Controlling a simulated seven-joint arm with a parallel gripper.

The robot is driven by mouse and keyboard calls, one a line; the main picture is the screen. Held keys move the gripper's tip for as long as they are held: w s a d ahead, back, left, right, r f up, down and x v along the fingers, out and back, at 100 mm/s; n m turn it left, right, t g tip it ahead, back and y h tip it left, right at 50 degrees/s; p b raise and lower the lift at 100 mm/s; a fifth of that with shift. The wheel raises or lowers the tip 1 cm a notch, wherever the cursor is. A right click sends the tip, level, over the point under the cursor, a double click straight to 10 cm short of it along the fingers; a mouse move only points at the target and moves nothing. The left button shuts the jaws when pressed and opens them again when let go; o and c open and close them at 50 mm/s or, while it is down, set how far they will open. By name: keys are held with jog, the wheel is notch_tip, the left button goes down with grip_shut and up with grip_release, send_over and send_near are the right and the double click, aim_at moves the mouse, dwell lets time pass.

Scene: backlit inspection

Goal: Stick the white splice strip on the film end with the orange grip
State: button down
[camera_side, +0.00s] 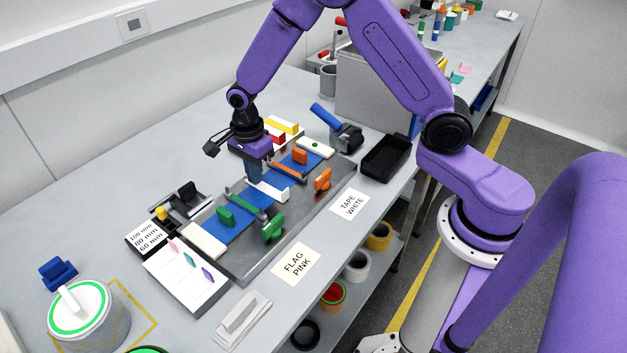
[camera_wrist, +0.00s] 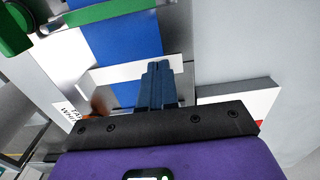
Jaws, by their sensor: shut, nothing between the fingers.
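My gripper (camera_wrist: 157,66) is shut and empty, its blue fingers pointing down over the film; in the side view (camera_side: 254,178) they are over the strip area. A white strip (camera_wrist: 118,72) lies crosswise between two blue stretches of film in the wrist view; it also shows in the side view (camera_side: 268,190). The fingertips overlap its right part; I cannot tell whether they touch. The blue film (camera_side: 232,222) lies along a grey plate. The orange grip (camera_side: 322,178) is at the plate's right, with an orange bar (camera_side: 289,171) across the film. A green grip (camera_side: 273,228) stands nearer.
Yellow, red and white blocks (camera_side: 282,128) stand behind my gripper. A blue-handled tool (camera_side: 338,126) and a black tray (camera_side: 385,157) are at the right. Cards read TAPE WHITE (camera_side: 350,204) and FLAG PINK (camera_side: 295,264). A white board with small flags (camera_side: 187,277) lies front left.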

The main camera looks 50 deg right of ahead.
jog(key=shift+f, duration=0.1)
dwell(0.3)
jog(key=shift+r, duration=2)
jog(key=shift+r, duration=0.1)
notch_tip(320, 180, up, 17)
jog(key=shift+r, duration=0.15)
send_near(273, 192)
jog(key=shift+f, duration=3.2)
jog(key=shift+f, duration=0.3)
